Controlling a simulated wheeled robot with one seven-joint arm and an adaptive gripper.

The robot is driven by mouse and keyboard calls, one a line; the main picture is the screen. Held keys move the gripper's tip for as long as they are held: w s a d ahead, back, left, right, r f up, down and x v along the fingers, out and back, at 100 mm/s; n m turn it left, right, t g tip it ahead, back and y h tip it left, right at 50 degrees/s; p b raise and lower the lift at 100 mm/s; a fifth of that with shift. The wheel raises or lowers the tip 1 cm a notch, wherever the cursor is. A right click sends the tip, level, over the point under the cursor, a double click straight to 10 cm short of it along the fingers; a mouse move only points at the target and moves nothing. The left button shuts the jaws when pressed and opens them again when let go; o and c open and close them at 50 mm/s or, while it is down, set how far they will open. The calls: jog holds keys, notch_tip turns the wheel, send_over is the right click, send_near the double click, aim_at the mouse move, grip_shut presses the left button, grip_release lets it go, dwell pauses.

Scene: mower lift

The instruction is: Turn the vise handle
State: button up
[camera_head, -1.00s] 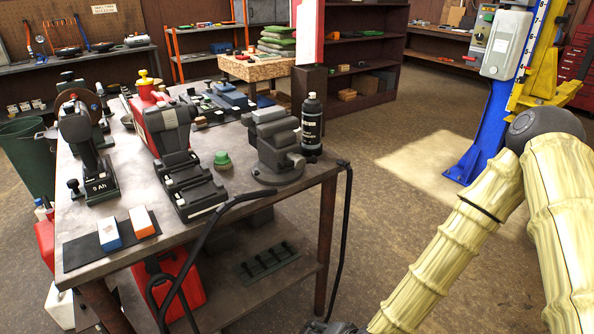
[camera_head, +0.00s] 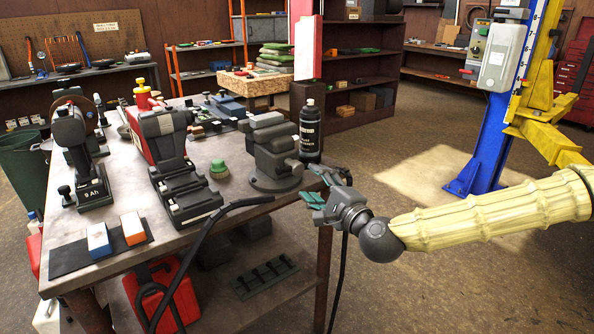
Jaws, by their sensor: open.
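The grey bench vise (camera_head: 272,152) stands upright on its round base at the right corner of the metal workbench. Its handle is hard to make out; a small light piece (camera_head: 293,164) shows low on its right side. My gripper (camera_head: 318,188) is open and empty, with teal-tipped fingers pointing left. In the picture it is just right of and slightly below the vise base, at the bench's right edge. I see a gap between the fingers and the vise, but cannot tell the exact depth.
A black bottle (camera_head: 309,132) stands right behind the vise. A green-topped brush (camera_head: 219,169) and a battery charger (camera_head: 187,190) sit to its left. A black cable (camera_head: 215,222) runs over the bench's front edge near my gripper. Open floor lies right.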

aim_at(299, 170)
jog(key=p+x, duration=0.1)
jog(key=x, duration=0.8)
jog(key=shift+w+a, duration=0.15)
jog(key=shift+w, duration=0.05)
jog(key=c, duration=1.1)
